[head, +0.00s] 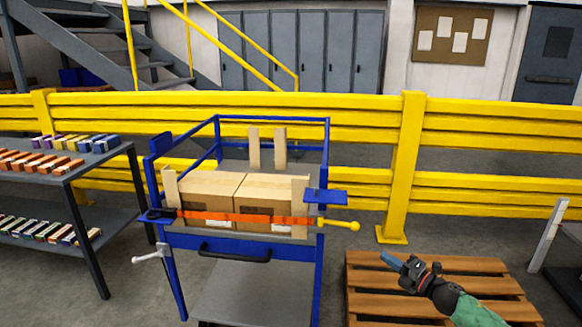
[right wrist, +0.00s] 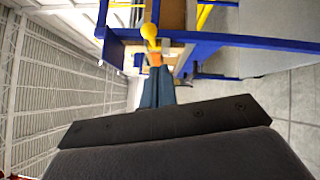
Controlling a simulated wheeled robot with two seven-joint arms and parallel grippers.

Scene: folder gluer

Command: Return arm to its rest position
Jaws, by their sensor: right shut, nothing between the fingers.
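My right gripper (head: 392,259) is in the head view at the lower right, in front of the wooden pallet. Its blue fingers are shut with nothing between them. It is apart from the blue cart (head: 322,160), to the right of it. In the right wrist view the closed fingers (right wrist: 157,88) point toward the yellow knob (right wrist: 149,31) of the cart. The same knob shows in the head view (head: 354,226). My left gripper is not in view.
The cart holds cardboard boxes (head: 208,190) behind an orange strap (head: 270,219). A wooden pallet (head: 440,265) lies on the floor at right. A grey shelf (head: 100,160) with small cartons stands at left. A yellow barrier (head: 405,150) runs behind.

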